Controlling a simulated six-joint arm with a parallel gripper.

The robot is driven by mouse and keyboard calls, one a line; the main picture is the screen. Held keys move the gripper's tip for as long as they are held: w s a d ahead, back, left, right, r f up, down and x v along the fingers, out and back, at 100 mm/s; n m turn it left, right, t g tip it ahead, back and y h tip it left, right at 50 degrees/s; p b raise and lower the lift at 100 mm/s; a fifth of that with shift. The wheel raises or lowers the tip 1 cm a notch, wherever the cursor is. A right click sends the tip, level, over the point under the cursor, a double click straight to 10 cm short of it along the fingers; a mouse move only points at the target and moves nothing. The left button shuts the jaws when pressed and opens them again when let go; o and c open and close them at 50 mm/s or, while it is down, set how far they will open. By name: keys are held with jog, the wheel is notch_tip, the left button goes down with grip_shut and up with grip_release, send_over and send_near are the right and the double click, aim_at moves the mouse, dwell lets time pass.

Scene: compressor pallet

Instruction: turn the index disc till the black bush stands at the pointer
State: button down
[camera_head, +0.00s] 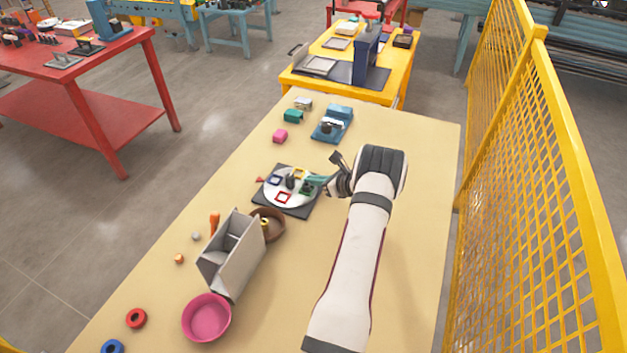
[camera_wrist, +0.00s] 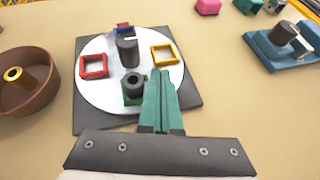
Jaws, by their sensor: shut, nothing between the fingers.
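The white index disc (camera_wrist: 101,92) lies on a dark square plate (camera_wrist: 187,92). It carries red (camera_wrist: 94,66), blue (camera_wrist: 124,31), yellow (camera_wrist: 163,54) and green (camera_wrist: 133,88) square frames around a dark central post (camera_wrist: 128,52). A dark round piece with a hole, seemingly the black bush (camera_wrist: 132,86), sits in the green frame. The red pointer (camera_head: 260,180) is at the disc's left edge in the head view, by the blue frame. My gripper (camera_wrist: 163,76) is shut and empty, its green fingers over the disc beside the green frame. I cannot tell whether they touch.
A brown bowl (camera_head: 273,236) and a grey divided box (camera_head: 231,275) stand near the disc, with a pink bowl (camera_head: 207,318) nearer. A blue fixture (camera_head: 333,124) is farther back. Yellow fencing (camera_head: 545,180) lines the right. Table right of my arm is clear.

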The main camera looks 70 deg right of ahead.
aim_at(306, 174)
jog(key=shift+w+d, duration=0.1)
jog(key=shift+d, duration=0.05)
jog(key=shift+w+d, duration=0.5)
jog(key=shift+d, duration=0.35)
jog(key=shift+w+d, duration=0.3)
jog(key=shift+w, duration=0.15)
jog(key=shift+w+d, duration=0.3)
jog(key=shift+w, duration=0.1)
jog(key=shift+w+d+n+y, duration=0.15)
jog(key=shift+w+n+y, duration=0.2)
jog(key=shift+n+y, duration=0.3)
jog(key=shift+w+y, duration=0.1)
jog(key=shift+y, duration=0.15)
